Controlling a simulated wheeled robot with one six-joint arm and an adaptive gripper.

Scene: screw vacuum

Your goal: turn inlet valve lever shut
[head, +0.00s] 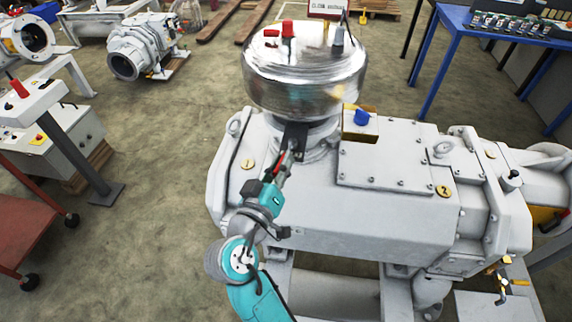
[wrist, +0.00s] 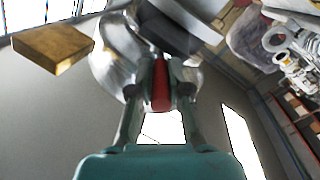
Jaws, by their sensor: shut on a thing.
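The inlet valve lever has a red grip, which shows in the wrist view (wrist: 160,84) upright between my two fingers. My gripper (wrist: 162,92) is shut on this red grip. In the head view my gripper (head: 284,168) reaches up to the neck just below the shiny metal vessel (head: 305,85), in front of the pump. A bit of the red lever (head: 281,159) shows there beside the fingers. A dark block (head: 295,134) stands right above it. My fingers and arm hide most of the lever, so its exact angle is unclear.
The pale grey pump body (head: 370,215) spreads right and below my arm. A blue-framed table (head: 500,30) is at the upper right. A grey control stand (head: 70,145) is at left, with open floor between.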

